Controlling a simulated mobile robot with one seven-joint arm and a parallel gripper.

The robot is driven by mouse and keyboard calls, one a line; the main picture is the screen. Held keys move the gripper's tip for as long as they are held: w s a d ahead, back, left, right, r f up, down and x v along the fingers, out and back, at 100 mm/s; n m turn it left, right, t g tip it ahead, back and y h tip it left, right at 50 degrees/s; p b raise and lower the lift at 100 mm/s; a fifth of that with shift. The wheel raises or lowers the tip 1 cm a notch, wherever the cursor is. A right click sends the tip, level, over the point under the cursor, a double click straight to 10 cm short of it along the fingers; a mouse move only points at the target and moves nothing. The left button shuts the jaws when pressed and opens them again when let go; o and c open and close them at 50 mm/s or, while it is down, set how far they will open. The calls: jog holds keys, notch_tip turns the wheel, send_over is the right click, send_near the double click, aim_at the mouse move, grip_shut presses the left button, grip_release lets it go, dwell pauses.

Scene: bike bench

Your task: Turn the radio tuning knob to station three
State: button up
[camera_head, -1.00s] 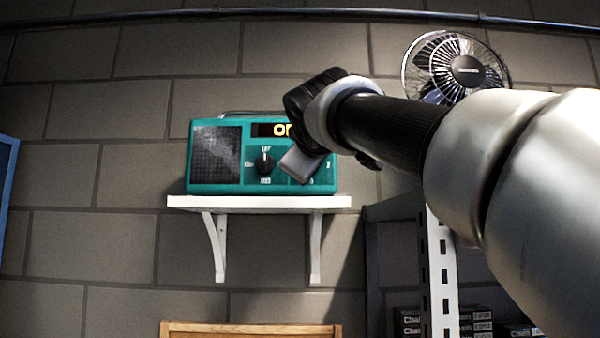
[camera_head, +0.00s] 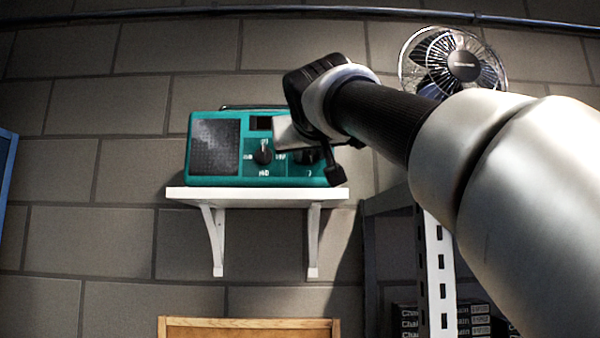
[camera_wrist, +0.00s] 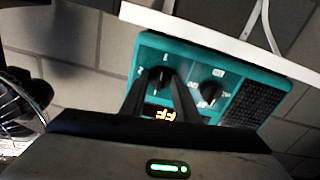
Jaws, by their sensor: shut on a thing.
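The teal radio (camera_head: 250,180) stands on a white wall shelf (camera_head: 190,193). Its left black knob (camera_head: 263,157) is clear of my gripper; the right tuning knob (camera_head: 308,158) is partly covered. The wrist view shows the radio (camera_wrist: 268,68) upside down. My gripper (camera_wrist: 160,82) has its two dark fingers on either side of the tuning knob (camera_wrist: 159,77), shut on it. The other knob (camera_wrist: 209,92) sits beside it, untouched. Lit letters "FF" show on the display (camera_wrist: 164,114) between the fingers. I cannot tell clearly which number the tuning knob points at.
A desk fan (camera_head: 455,65) stands behind my arm at the upper right. A metal rack (camera_head: 440,270) with dark boxes is at the lower right. A wooden-framed board (camera_head: 250,322) is below the shelf.

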jog(key=shift+r+m, duration=0.1)
jog(key=shift+m, duration=0.3)
jog(key=o, duration=1)
jog(key=shift+o, duration=0.2)
